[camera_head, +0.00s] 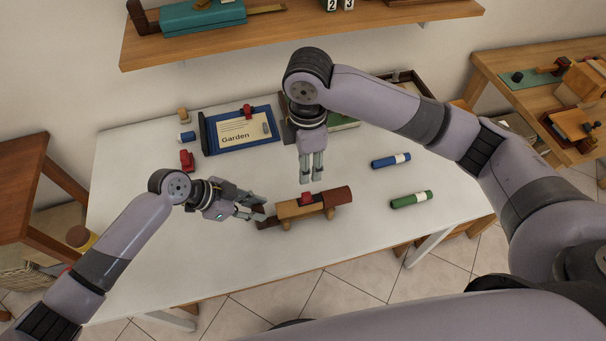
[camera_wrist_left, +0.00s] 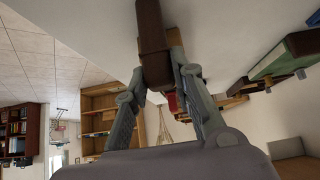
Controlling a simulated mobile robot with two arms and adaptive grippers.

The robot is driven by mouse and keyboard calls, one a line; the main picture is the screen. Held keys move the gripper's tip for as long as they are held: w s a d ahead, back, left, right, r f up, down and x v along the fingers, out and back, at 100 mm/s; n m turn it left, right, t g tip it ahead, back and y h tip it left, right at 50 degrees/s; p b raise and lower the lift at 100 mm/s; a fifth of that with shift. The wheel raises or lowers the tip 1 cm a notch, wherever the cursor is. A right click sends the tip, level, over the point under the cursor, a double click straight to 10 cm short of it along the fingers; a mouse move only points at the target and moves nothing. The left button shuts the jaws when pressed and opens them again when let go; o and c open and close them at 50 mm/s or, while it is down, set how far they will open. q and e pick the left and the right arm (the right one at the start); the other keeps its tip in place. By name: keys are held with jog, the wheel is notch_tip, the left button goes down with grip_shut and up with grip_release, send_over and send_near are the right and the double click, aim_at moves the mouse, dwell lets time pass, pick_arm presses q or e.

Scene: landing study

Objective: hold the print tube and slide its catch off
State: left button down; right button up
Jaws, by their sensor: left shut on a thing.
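The print tube (camera_head: 287,208) is a tan wooden cylinder on short wooden feet, lying at the front middle of the white table. Its right end (camera_head: 338,196) is dark red-brown. A small red catch (camera_head: 307,198) sits on top. My left gripper (camera_head: 260,214) is shut on the tube's dark brown left end; in the left wrist view this brown end (camera_wrist_left: 153,50) lies between the fingers. My right gripper (camera_head: 311,181) points down just above the catch, empty, its fingers slightly apart. Contact with the catch is not visible.
A blue-framed "Garden" board (camera_head: 240,131) with a red clip lies behind. Blue (camera_head: 390,160) and green (camera_head: 411,199) cylinders lie to the right. A red piece (camera_head: 186,160) and a small blue piece (camera_head: 187,137) are at left. A wooden shelf (camera_head: 290,33) hangs above. Bare table lies in front.

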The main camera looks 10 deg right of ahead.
pick_arm(q)
jog(key=c, duration=1.3)
grip_release()
jog(key=v, duration=1.2)
